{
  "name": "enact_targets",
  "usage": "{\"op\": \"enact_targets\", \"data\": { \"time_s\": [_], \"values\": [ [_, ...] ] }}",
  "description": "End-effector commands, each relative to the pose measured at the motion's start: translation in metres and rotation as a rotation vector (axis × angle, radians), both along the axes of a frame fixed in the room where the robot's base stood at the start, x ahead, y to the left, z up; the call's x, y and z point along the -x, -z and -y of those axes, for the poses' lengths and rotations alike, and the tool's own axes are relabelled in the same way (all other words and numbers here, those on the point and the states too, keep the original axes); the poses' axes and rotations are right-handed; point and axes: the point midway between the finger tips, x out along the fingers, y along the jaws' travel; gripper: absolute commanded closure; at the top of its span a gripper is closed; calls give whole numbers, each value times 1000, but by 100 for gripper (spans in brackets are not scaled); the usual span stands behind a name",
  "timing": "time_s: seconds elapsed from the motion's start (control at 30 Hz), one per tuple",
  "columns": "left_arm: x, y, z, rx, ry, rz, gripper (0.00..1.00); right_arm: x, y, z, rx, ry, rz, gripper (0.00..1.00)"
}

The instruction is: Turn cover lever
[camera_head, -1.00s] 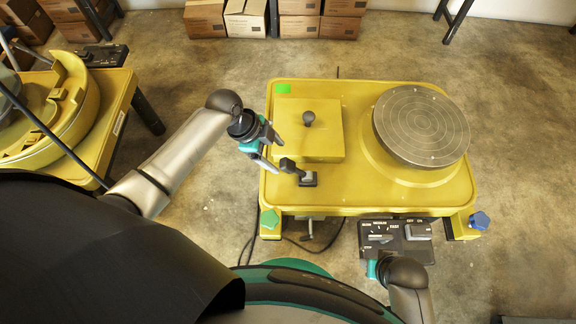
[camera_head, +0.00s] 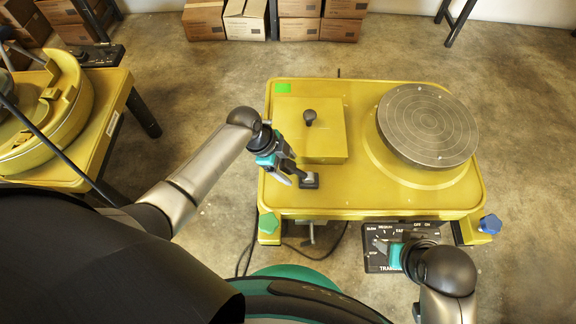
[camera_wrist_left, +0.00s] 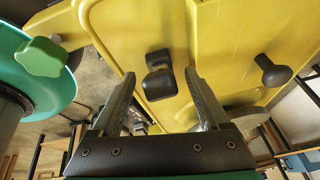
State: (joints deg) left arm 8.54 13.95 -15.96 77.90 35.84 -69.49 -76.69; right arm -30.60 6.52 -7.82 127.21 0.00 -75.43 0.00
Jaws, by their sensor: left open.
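The cover lever (camera_head: 309,180) is a small black piece on the front left of the yellow wheel table (camera_head: 380,195), near the square yellow cover (camera_head: 325,140) with its black knob (camera_head: 310,118). My left gripper (camera_head: 293,176) is open just left of the lever and partly hides it. In the left wrist view, the lever (camera_wrist_left: 160,75) shows between the two open fingers (camera_wrist_left: 161,92), near their tips; I cannot tell whether they touch it. My right gripper (camera_head: 396,256) is at the black control panel (camera_head: 376,262); its fingers are hidden.
A round grey wheel (camera_head: 428,126) covers the table's right side. A green knob (camera_head: 268,223) and a blue knob (camera_head: 490,224) sit at the front corners. Another yellow machine (camera_head: 60,130) stands at left, and boxes (camera_head: 245,20) line the back wall.

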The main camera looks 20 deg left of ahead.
Motion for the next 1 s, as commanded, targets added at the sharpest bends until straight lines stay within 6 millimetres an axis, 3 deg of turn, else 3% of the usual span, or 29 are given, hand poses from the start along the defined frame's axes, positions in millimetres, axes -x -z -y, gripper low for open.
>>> {"op": "enact_targets", "data": {
  "time_s": [0.37, 1.0],
  "values": [
    [-1, 2, 1, 0, 0, 1, 21, 0, -4, 0, 0, 0, 4, 50],
    [0, 2, 1, 0, 0, -1, 92, 0, -3, 0, 0, 1, 3, 50]
  ]
}}
